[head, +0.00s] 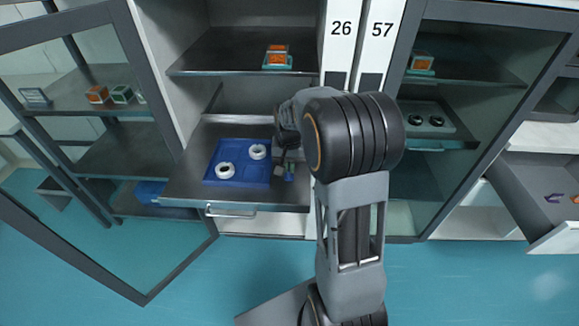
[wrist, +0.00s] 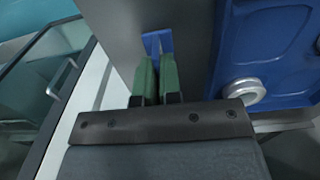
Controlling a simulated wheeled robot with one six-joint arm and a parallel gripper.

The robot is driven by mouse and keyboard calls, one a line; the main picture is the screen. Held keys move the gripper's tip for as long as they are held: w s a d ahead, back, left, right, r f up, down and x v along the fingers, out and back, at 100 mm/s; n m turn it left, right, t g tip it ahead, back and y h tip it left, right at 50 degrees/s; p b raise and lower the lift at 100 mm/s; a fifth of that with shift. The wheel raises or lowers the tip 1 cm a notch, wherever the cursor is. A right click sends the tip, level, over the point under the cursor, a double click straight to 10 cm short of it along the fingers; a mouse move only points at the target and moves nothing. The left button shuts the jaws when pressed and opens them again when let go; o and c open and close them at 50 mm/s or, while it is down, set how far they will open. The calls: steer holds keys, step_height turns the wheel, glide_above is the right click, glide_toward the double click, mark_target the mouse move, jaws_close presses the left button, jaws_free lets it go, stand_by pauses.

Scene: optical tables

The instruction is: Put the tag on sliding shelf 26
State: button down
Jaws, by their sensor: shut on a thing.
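The sliding shelf (head: 183,184) under the label 26 is pulled out of its cabinet, with a handle on its front edge. My gripper (head: 287,172) is low over the right part of this shelf, right of the blue tray. It is shut on a small blue tag (wrist: 156,42), which sticks out past the green fingertips in the wrist view. The tag (head: 289,178) also shows as a small blue spot in the head view. The shelf's grey surface (wrist: 192,40) lies below the tag; I cannot tell whether they touch. My arm hides part of the shelf's right side.
A blue tray (head: 233,177) with two white rings (head: 225,171) takes up the shelf's middle. An upper shelf (head: 215,55) holds an orange and green block. The glass door (head: 75,160) stands open at left. Cabinet 57 (head: 440,65) is at right.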

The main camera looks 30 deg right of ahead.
steer(key=shift+f, duration=0.2)
steer(key=shift+f, duration=0.15)
steer(key=c, duration=1.3)
jaws_free()
step_height(320, 180, up, 12)
steer(key=p, duration=0.2)
steer(key=s+a+f+n+t, duration=0.1)
steer(key=s+a+n, duration=0.2)
steer(key=s, duration=0.5)
steer(key=s+a+f+n+t, duration=0.2)
steer(key=s+a, duration=0.4)
steer(key=s, duration=0.1)
steer(key=shift+s+a+n, duration=0.2)
steer(key=shift+s+n, duration=0.2)
